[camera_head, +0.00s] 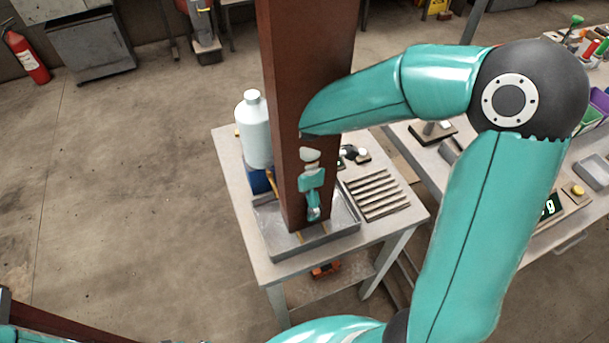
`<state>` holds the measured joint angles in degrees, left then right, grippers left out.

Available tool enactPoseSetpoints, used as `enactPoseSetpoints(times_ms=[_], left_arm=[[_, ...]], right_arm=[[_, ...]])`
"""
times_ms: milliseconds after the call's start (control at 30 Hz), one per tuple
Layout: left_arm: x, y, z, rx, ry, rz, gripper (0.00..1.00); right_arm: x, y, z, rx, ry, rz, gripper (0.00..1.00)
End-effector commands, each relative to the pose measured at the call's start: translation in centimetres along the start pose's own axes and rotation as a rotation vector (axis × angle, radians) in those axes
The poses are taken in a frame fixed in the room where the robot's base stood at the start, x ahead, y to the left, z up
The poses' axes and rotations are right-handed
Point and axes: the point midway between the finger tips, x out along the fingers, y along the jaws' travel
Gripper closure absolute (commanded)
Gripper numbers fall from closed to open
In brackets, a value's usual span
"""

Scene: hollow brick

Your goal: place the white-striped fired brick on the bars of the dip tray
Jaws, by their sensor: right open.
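The dip tray (345,231) is a shallow grey metal tray at the front of the small light table. Small yellowish bar ends show inside it beside a brown post. My right arm reaches in from the right and bends down at the post. Small teal and grey parts of my right wrist and gripper (313,214) show against the post, low over the tray. The gripper is open; its fingers are hard to make out. I cannot make out the white-striped fired brick. My left gripper is not in view.
The tall brown post (305,70) covers the tray's middle. A white bottle (254,130) stands behind the tray, near a blue object (259,180). A slatted rack (375,193) lies right of the tray. Another table at right holds a scale display (549,206) and tools.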

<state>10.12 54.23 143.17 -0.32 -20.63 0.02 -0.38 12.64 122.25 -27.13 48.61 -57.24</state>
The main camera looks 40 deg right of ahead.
Motion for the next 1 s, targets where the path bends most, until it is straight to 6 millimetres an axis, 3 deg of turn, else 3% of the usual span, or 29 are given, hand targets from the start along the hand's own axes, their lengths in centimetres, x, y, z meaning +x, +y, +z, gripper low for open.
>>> enactPoseSetpoints(times_ms=[200,400,1000], left_arm=[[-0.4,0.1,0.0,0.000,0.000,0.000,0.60],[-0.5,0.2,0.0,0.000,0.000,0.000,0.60],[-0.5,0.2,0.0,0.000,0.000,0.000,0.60]], right_arm=[[-4.7,0.1,-0.1,-0.001,0.002,0.005,0.18],[-7.3,0.1,-0.1,-0.002,0.001,0.002,0.18],[-8.0,0.0,-0.1,-0.003,0.000,-0.001,0.18]])
